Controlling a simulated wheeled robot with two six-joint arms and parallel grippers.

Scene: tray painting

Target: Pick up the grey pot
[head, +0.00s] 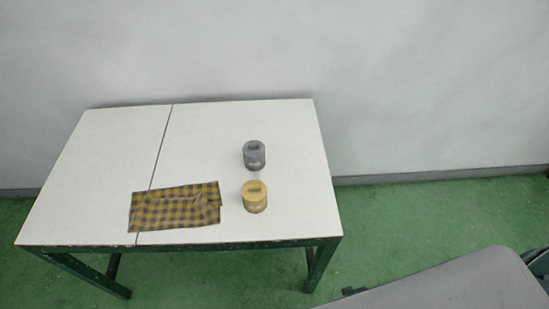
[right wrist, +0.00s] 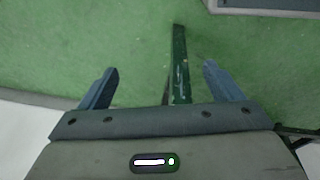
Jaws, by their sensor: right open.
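The grey pot (head: 254,155) stands upright on the white table (head: 215,130), toward its right side. A yellow pot (head: 254,197) stands in front of it, nearer the table's front edge. In the right wrist view my right gripper (right wrist: 160,82) is open and empty, with its two fingers wide apart. It points down over the green floor, with a dark green table leg (right wrist: 181,70) beyond the fingers. Neither pot shows in the right wrist view. My left gripper is in neither view.
A yellow and dark checked cloth (head: 175,208) lies on the table left of the yellow pot. A grey surface (head: 455,285) fills the lower right corner of the head view. A pale wall (head: 430,80) rises behind the table. The table's back left is clear.

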